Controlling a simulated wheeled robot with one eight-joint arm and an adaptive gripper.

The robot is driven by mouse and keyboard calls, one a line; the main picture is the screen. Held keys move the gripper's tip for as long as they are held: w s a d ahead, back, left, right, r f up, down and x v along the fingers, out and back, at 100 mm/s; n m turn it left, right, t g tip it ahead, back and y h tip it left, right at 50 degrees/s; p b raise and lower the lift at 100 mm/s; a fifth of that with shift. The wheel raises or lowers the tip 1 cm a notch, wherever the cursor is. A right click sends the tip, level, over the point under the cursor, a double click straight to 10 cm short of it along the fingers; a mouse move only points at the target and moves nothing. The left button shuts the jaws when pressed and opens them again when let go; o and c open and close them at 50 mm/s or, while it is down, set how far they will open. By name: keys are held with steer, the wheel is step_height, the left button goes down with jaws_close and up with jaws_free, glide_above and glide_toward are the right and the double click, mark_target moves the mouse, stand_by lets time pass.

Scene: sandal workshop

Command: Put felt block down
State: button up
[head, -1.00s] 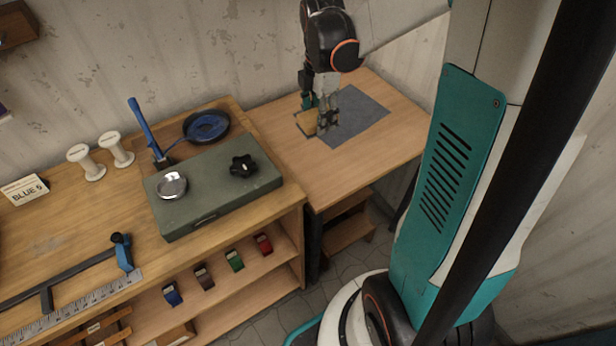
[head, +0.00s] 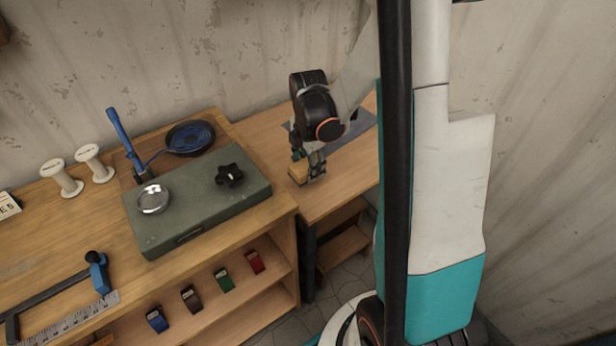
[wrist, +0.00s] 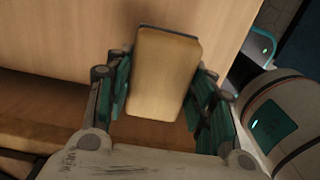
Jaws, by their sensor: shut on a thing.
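The felt block is a tan, rounded rectangular block (wrist: 163,75) with a dark layer on its far edge, held between the two fingers of my gripper (wrist: 160,88) in the wrist view. In the head view my gripper (head: 310,170) is over the front left part of the right-hand table (head: 335,190). The block (head: 297,174) shows there as a small tan piece at the left of the fingers. Whether the block touches the tabletop I cannot tell.
A grey mat (head: 358,128) lies behind my gripper on the same table, partly hidden by my arm. At left, a workbench holds a green box (head: 195,205), a blue-filled pan (head: 190,137), white spools (head: 62,178) and a clamp (head: 97,270). Bare wood surrounds the gripper.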

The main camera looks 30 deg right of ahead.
steer(key=shift+f+b, duration=0.7)
steer(key=shift+f, duration=1.3)
steer(key=shift+f, duration=0.15)
steer(key=o, duration=1.1)
step_height(320, 180, up, 12)
steer(key=p, duration=0.4)
